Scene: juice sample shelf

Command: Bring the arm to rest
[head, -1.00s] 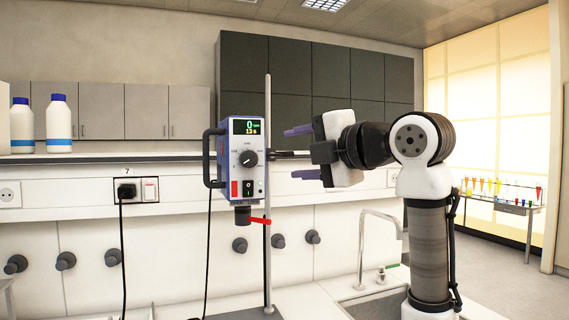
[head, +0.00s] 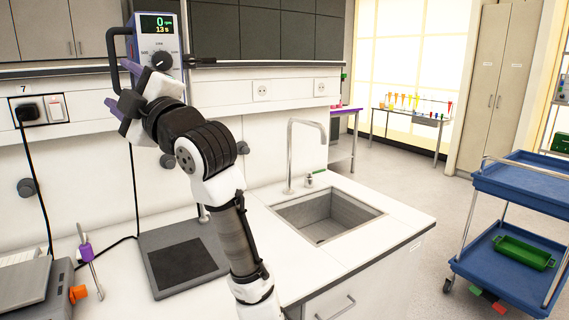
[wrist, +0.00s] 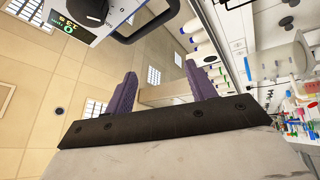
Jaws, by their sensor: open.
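My gripper (head: 106,88) is raised above the bench at the left of the head view, with its two purple fingers apart and nothing between them. In the wrist view the open fingers of my gripper (wrist: 161,75) point up past the dark mounting bar. The blue-grey overhead stirrer (head: 160,45) with a lit display is close to my gripper in the head view, partly behind it. Its display and knob also show at the top left of the wrist view (wrist: 85,18). I cannot tell how wide the gap to it is.
The stirrer's dark base plate (head: 178,262) stands on the bench, left of the sink (head: 328,215) and its tap (head: 290,155). A blue cart (head: 515,205) with a green tray (head: 523,251) stands at the right. Open floor lies between bench and cart.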

